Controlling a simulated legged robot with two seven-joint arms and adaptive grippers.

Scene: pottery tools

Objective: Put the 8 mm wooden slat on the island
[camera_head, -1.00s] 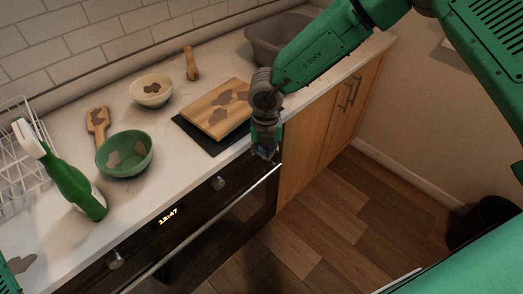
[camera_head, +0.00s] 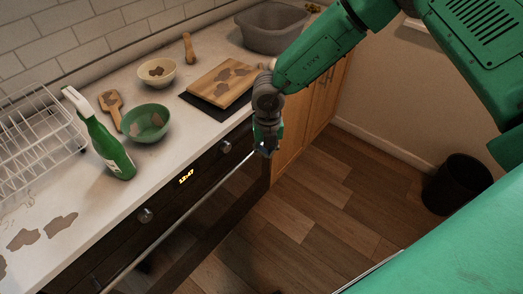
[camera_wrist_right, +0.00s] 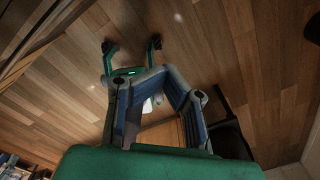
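I see no wooden slat and no island that I can make out in these views. My right gripper (camera_head: 266,150) hangs in front of the oven's upper edge, beside the counter, pointing down. In the right wrist view its two fingers (camera_wrist_right: 165,73) bend inward and appear to meet at their tips, with no held object visible between them. My left gripper is not in the head view.
The counter holds a wooden board (camera_head: 222,81) on a dark mat, a cream bowl (camera_head: 157,74), a green bowl (camera_head: 146,123), a wooden paddle (camera_head: 111,104), a spray bottle (camera_head: 109,149) and a wire rack (camera_head: 32,137). A black bin (camera_head: 457,183) stands on open floor.

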